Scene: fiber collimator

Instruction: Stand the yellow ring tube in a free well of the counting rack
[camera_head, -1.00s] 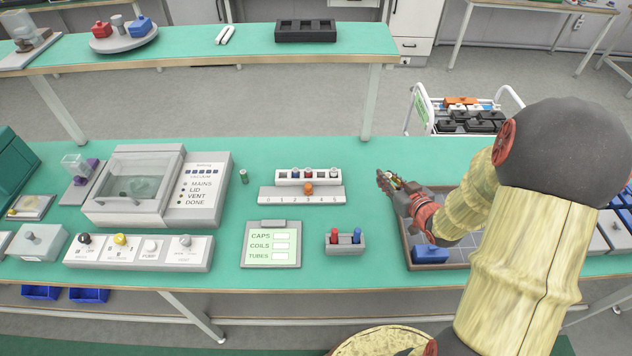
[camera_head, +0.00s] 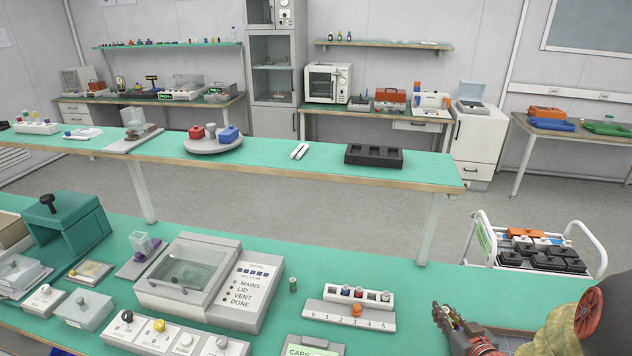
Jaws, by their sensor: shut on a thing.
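The white counting rack (camera_head: 376,304) stands on the near green bench, behind a grey strip (camera_head: 330,313) numbered 0 to 5 with an orange slider (camera_head: 356,310). Several coloured tube tops show in its wells; which wells are free is too small to tell. My gripper (camera_head: 447,318) is right of the rack and apart from it, near the bottom edge of the head view. It is shut on a small, thin tube-like thing (camera_head: 456,322), partly hidden by the fingers. I cannot make out a yellow ring on it.
A dark green cylinder (camera_head: 293,285) stands left of the rack. A vacuum unit (camera_head: 213,282) stands further left. A label board (camera_head: 308,347) is cut off at the bottom. A cart (camera_head: 540,251) stands behind the bench at right. Bench between rack and gripper is clear.

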